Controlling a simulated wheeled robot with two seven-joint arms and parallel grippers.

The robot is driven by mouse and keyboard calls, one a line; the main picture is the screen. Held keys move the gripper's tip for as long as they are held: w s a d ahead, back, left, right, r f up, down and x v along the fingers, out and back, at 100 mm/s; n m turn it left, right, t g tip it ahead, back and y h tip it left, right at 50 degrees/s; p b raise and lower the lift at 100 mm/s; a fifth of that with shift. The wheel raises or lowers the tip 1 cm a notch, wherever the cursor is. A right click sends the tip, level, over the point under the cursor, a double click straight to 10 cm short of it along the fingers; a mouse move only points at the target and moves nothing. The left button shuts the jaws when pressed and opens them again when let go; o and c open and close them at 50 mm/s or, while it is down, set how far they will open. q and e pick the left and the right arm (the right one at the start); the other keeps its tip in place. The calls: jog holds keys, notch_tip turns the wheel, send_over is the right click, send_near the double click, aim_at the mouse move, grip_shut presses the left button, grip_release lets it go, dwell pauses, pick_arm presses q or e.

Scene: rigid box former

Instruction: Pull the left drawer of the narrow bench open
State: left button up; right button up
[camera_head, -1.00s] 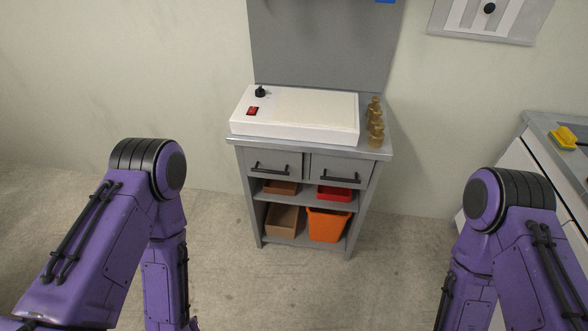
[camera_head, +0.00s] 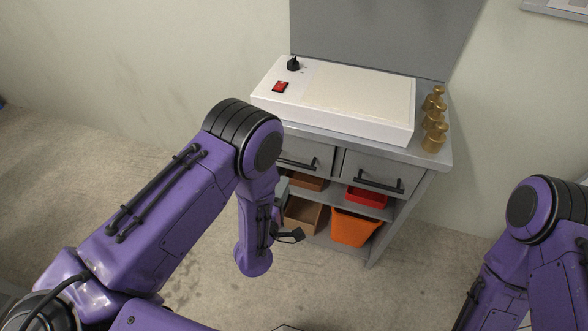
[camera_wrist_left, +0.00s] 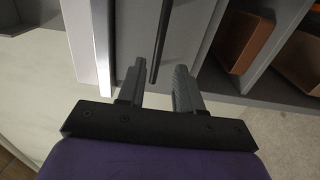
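The narrow grey bench (camera_head: 435,155) stands against the wall. Its left drawer (camera_head: 322,155) is grey and looks shut in the head view, partly covered by my left arm. Its dark bar handle (camera_head: 298,164) is partly hidden there. In the left wrist view, the handle (camera_wrist_left: 161,40) runs down from the top edge, and its near end appears between the fingertips of my left gripper (camera_wrist_left: 158,72). The fingers are apart, and I cannot tell whether they touch the handle. In the head view, my left gripper (camera_head: 283,188) is mostly hidden behind my arm. My right gripper is out of view.
The right drawer (camera_head: 375,172) is beside the left one. Below are a red bin (camera_head: 366,197), an orange bin (camera_head: 354,228) and brown boxes (camera_head: 302,214). A white device (camera_head: 340,100) and brass weights (camera_head: 434,138) stand on top. The floor at left is clear.

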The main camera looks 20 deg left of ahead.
pick_arm(q)
jog(key=w+p, duration=0.1)
jog(key=w, duration=0.8)
jog(key=shift+w+r, duration=0.1)
jog(key=shift+w, duration=0.3)
grip_shut()
